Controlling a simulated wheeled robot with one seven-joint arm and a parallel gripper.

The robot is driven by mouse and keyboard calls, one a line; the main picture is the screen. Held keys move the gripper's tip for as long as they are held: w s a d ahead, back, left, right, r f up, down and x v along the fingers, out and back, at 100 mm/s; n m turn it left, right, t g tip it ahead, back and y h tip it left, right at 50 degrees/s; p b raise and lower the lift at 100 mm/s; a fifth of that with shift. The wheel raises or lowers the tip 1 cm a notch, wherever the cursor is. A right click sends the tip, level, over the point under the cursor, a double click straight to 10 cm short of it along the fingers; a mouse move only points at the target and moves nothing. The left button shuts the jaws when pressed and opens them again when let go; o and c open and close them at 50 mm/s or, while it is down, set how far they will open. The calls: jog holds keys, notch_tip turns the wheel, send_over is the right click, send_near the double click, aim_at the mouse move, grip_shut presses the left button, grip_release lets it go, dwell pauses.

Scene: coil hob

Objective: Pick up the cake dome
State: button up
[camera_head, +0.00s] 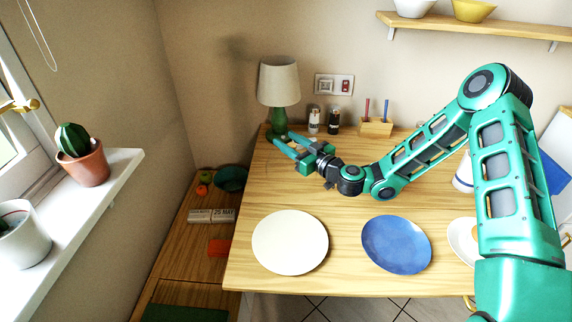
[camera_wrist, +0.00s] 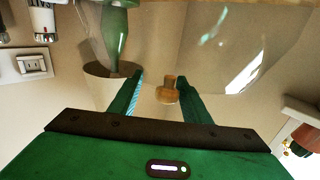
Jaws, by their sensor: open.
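The cake dome (camera_wrist: 245,75) is clear glass, seen in the wrist view by its faint outline and bright reflections. Its wooden knob (camera_wrist: 168,90) appears between my two fingers. In the head view I cannot make the dome out. My gripper (camera_head: 280,139) is open at the far left of the wooden table, by the green lamp. In the wrist view my gripper (camera_wrist: 163,92) has a finger on either side of the knob, with gaps showing, so the knob is not clamped.
The green lamp (camera_head: 279,82) stands close to my gripper. Two mills (camera_head: 314,121) and a wooden pen block (camera_head: 377,128) stand at the back. A cream plate (camera_head: 290,242) and a blue plate (camera_head: 396,244) lie along the front. The table's middle is clear around them.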

grip_shut()
jog(key=shift+r, duration=0.15)
